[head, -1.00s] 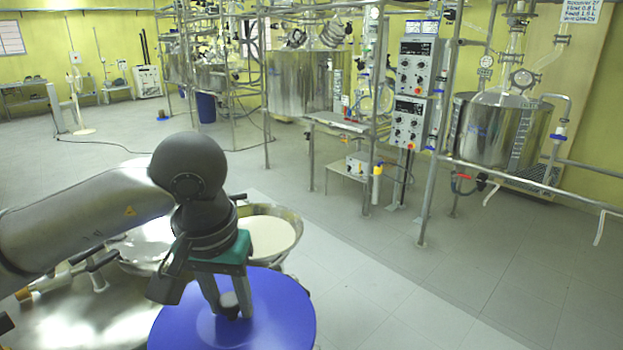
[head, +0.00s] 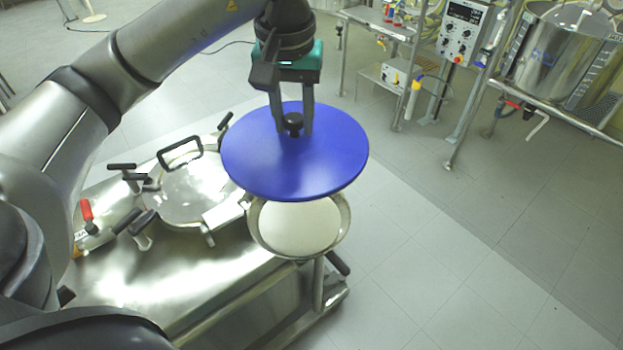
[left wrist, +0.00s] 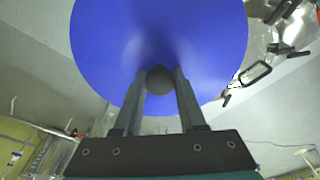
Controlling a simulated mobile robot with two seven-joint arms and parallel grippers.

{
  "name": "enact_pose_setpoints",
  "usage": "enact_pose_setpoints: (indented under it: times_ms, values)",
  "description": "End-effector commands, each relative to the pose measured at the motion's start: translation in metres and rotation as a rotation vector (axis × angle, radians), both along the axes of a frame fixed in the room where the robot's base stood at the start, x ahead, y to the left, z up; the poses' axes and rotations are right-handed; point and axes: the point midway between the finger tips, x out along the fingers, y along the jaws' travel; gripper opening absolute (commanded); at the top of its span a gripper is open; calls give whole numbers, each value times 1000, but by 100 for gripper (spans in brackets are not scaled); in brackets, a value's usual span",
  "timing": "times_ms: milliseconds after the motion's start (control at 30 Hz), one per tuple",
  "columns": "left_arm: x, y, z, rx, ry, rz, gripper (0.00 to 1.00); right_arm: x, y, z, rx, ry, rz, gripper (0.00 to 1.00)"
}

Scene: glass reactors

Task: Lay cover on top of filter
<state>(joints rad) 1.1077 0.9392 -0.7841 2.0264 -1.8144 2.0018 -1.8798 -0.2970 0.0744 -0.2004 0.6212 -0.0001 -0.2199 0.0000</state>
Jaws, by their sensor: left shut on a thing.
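The cover is a round blue disc (head: 290,165) with a black knob in its middle. My left gripper (head: 293,122) is shut on that knob and holds the cover up. The left wrist view also shows the gripper's fingers (left wrist: 159,80) on either side of the knob, with the blue cover (left wrist: 200,45) beyond. The filter (head: 302,228) is a round metal bowl with a white surface inside. In the head view the cover hides the filter's back part, and the cover looks to be above it and apart from it. My right gripper is not in view.
A steel unit (head: 215,285) bears the filter. A round metal lid with black handles (head: 190,190) lies left of the filter. A handle with a red grip (head: 87,212) stands further left. The floor (head: 430,270) to the right is clear.

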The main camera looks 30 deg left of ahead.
Motion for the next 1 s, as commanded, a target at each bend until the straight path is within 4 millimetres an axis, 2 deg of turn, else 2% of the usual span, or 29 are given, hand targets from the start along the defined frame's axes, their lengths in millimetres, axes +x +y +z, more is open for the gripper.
enact_pose_setpoints:
  times_ms: [33,133,267,367,800,1000]
  values:
    - [0,2,7,0,1,9,0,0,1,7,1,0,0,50]
    - [0,5,8,0,2,19,0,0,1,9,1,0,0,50]
    - [-1,5,-5,-1,6,22,0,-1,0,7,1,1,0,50]
    - [-1,4,-24,0,9,20,0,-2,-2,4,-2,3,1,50]
    - [-2,4,-125,0,8,21,0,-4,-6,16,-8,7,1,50]
    - [0,5,-147,0,2,20,0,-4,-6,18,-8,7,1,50]
